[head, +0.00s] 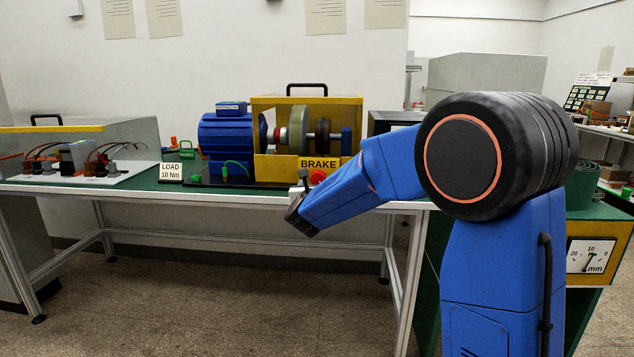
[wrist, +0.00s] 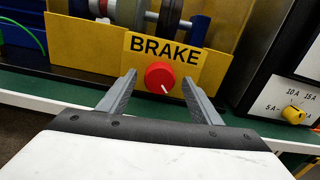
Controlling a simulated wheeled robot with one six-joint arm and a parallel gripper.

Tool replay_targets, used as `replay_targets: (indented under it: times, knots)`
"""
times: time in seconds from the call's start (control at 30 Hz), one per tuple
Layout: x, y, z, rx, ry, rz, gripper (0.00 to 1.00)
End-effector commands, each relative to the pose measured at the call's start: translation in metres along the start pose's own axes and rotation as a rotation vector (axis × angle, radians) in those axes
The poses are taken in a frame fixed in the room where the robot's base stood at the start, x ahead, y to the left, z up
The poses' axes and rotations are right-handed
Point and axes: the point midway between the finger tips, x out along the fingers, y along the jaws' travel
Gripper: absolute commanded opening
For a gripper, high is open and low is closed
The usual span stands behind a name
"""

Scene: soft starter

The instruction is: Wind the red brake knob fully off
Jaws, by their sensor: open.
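The red brake knob (wrist: 160,77) sits on the yellow brake housing (wrist: 90,50), just below the BRAKE label (wrist: 165,49). A white pointer line on it slants toward its lower right. In the head view the knob (head: 317,176) shows just right of my gripper (head: 303,178), partly behind my arm. In the wrist view my gripper (wrist: 160,90) is open, with one finger on each side of the knob and gaps between them. I cannot tell how deep the fingertips reach along the knob.
The housing stands on a green-topped bench (head: 150,186) beside a blue motor (head: 226,145). A LOAD 10 Nm card (head: 171,171) stands at the left. A panel with a yellow selector knob (wrist: 293,114) is close on the right. The floor (head: 230,290) before the bench is clear.

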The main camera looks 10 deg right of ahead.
Motion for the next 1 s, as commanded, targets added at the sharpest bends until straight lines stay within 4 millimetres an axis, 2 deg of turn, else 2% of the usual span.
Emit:
replay_targets:
  times: [0.13, 0.4, 0.43, 0.5, 0.6, 1.0]
  knots:
    - [0.007, -0.0003, 0.0005, 0.0, -0.001, 0.0, 0.58]
    - [0.0078, -0.0001, 0.0006, 0.0, -0.001, 0.0, 0.58]
    - [0.0078, 0.0, 0.0005, 0.0, -0.001, 0.0, 0.54]
    - [0.0078, 0.0, 0.0005, 0.0, -0.001, 0.0, 0.37]
    - [0.0077, 0.0, 0.0005, 0.0, -0.001, 0.0, 0.17]
    - [0.0076, 0.0003, 0.0002, -0.063, -0.001, 0.0, 0.17]
